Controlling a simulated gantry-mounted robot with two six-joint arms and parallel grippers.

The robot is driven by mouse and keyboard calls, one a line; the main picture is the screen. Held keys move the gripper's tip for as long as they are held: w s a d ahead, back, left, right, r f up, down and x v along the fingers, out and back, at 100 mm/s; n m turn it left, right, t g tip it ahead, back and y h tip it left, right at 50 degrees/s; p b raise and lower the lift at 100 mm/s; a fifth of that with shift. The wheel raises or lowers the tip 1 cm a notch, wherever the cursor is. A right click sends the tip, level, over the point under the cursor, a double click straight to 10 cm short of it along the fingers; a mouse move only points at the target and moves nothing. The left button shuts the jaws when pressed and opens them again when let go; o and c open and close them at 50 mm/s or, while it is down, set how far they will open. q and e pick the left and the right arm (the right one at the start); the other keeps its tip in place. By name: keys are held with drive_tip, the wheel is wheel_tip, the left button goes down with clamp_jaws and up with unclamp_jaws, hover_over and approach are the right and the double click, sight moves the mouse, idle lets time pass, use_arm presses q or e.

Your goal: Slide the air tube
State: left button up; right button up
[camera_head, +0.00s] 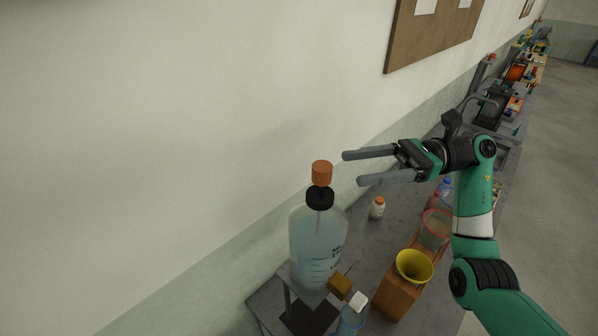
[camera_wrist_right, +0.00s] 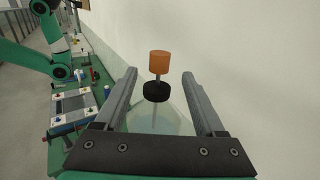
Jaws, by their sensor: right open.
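A large clear bottle (camera_head: 316,247) of pale blue liquid with a black stopper (camera_head: 320,197) stands on a raised stand. An orange cylindrical knob (camera_head: 322,173) stands upright just above the stopper; in the right wrist view the knob (camera_wrist_right: 160,63) tops a thin tube passing down through the stopper (camera_wrist_right: 157,92). My right gripper (camera_head: 352,168) is open and empty, just right of the knob in the head view, its fingers pointing left. In the right wrist view the knob and stopper appear between the fingers, apart from both. My left gripper is not seen.
A small white bottle with an orange cap (camera_head: 377,208) stands behind on the grey bench. A yellow funnel (camera_head: 414,266) sits on a wooden block (camera_head: 397,298) at the right. The wall is close on the left.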

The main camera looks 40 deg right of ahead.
sight(322, 173)
drive_tip(key=p+x, duration=0.2)
drive_tip(key=x, duration=0.8)
drive_tip(key=shift+r+p, duration=0.2)
drive_tip(key=shift+p, duration=0.15)
drive_tip(key=shift+w+a+f, duration=0.1)
drive_tip(key=shift+w+a, duration=0.2)
drive_tip(key=shift+a, duration=0.2)
clamp_jaws()
